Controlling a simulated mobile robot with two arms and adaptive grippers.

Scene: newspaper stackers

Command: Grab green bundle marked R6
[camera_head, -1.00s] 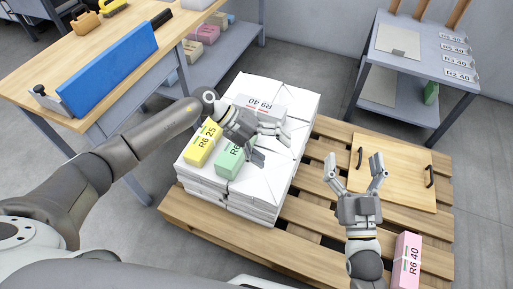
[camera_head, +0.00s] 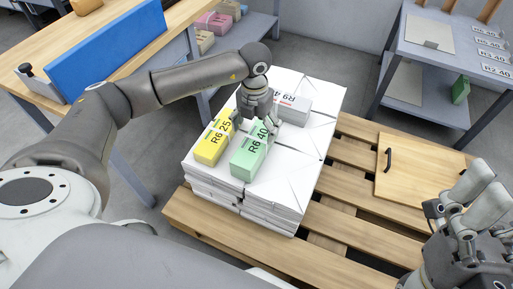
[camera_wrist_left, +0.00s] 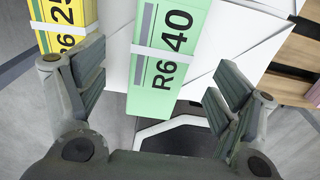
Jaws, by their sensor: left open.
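The green bundle marked R6 40 (camera_head: 247,160) lies on the white stack of papers (camera_head: 285,190), right of the yellow bundle marked R6 25 (camera_head: 210,150). My left gripper (camera_head: 256,124) is open above the far end of the green bundle, pointing down. In the left wrist view the green bundle (camera_wrist_left: 165,65) lies between the two spread fingers, with gaps on both sides. The yellow bundle (camera_wrist_left: 66,22) is beyond the left finger. My right gripper (camera_head: 484,192) is open and empty at the right edge.
The stack stands on a wooden pallet (camera_head: 350,235) with a handled board (camera_head: 420,175). A wooden-topped table (camera_head: 100,50) is at the left, and a grey shelf table (camera_head: 430,65) at the back right.

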